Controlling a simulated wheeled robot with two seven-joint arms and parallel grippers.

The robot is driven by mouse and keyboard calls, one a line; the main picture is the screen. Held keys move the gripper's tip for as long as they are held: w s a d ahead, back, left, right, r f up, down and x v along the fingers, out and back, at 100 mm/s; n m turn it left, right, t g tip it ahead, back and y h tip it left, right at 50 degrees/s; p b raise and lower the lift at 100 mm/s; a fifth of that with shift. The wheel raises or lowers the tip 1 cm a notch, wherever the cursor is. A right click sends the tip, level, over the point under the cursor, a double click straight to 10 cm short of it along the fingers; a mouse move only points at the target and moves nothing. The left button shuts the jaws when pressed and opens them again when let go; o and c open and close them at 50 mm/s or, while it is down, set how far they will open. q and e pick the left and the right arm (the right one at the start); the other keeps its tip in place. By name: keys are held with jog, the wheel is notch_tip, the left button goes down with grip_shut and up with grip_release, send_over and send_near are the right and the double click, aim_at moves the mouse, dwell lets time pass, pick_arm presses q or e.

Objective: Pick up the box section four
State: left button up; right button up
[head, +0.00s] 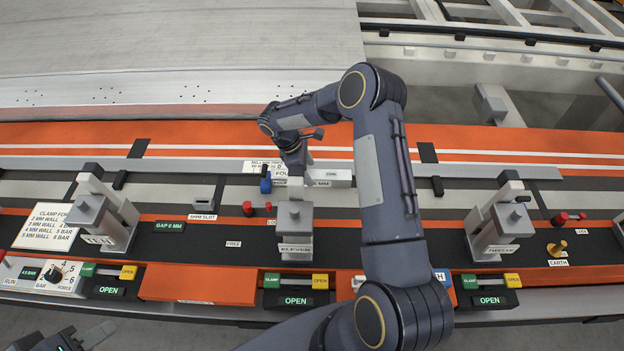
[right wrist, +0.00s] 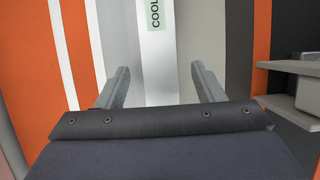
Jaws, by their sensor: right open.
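The box section four (head: 341,180) is a short pale bar lying across the back of the fixture in the head view, with "FOU" readable and a green "COOL" tag. In the right wrist view the pale bar (right wrist: 158,70) with its "COOL" tag runs between my fingers. My right gripper (head: 297,163) is over the bar, pointing down; its fingers (right wrist: 162,82) are open, one on each side, and I cannot tell how deep they reach. The arm hides part of the bar. My left gripper (head: 85,338) shows only partly at the bottom left edge; its jaws are unclear.
Clamp posts TEN (head: 103,222), ELEVEN (head: 295,228) and TWELVE (head: 499,225) stand along the dark rail. The orange strip (head: 220,133) behind is mostly clear.

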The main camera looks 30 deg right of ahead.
jog(key=shift+s+d+f, duration=0.1)
jog(key=shift+d+f, duration=0.15)
jog(key=shift+f, duration=0.45)
jog(key=shift+c, duration=0.3)
jog(key=shift+r, duration=0.1)
jog(key=c, duration=1.2)
